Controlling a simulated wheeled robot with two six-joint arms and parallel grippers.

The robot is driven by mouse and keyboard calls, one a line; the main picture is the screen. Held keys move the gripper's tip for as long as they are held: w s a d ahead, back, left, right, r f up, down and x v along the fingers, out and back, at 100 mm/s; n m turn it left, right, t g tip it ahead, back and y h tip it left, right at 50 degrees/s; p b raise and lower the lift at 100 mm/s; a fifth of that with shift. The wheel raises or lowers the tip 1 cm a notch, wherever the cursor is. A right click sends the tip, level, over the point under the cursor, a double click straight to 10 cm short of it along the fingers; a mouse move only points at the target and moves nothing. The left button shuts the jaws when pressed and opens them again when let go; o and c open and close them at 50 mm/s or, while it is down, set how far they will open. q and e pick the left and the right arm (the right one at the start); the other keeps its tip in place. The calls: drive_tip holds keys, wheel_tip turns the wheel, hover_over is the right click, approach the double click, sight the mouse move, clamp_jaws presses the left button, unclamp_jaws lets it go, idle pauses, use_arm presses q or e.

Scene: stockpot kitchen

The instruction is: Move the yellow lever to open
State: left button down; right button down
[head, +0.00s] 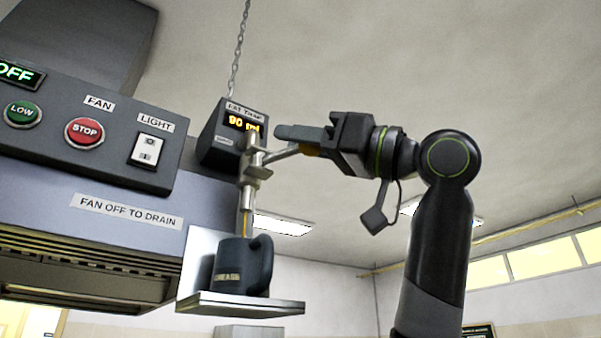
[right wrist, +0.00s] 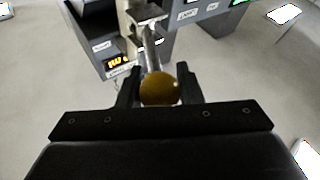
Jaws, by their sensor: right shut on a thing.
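The yellow lever ends in a round yellow knob (right wrist: 160,90), which sits between the fingers of my right gripper (right wrist: 158,88). In the head view the lever (head: 283,154) runs from the metal valve (head: 252,172) rightward and slightly up to my right gripper (head: 308,140), whose finger hides most of the knob. My right gripper is shut on the lever. A thin brownish stream (head: 245,222) shows under the valve's spout, above a dark mug (head: 242,268). My left gripper is not in view.
The mug stands on a metal shelf (head: 240,305) below the valve. A box with an orange display reading about 90 (head: 219,142) is beside the valve, under a hanging chain (head: 238,45). The hood panel (head: 70,135) with fan buttons fills the left. Space at right is open.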

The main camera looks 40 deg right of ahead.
drive_tip(key=shift+w+d, duration=0.1)
drive_tip(key=c, duration=1.4)
unclamp_jaws()
drive_tip(key=o, duration=0.4)
drive_tip(key=shift+w+d, duration=0.15)
drive_tip(key=shift+d, duration=0.05)
drive_tip(key=shift+c, duration=0.2)
drive_tip(key=shift+f, duration=0.1)
drive_tip(key=shift+s+f, duration=0.1)
drive_tip(key=shift+s, duration=0.25)
drive_tip(key=b+v, duration=0.7)
drive_tip(key=v, duration=1)
drive_tip(key=shift+d, duration=0.15)
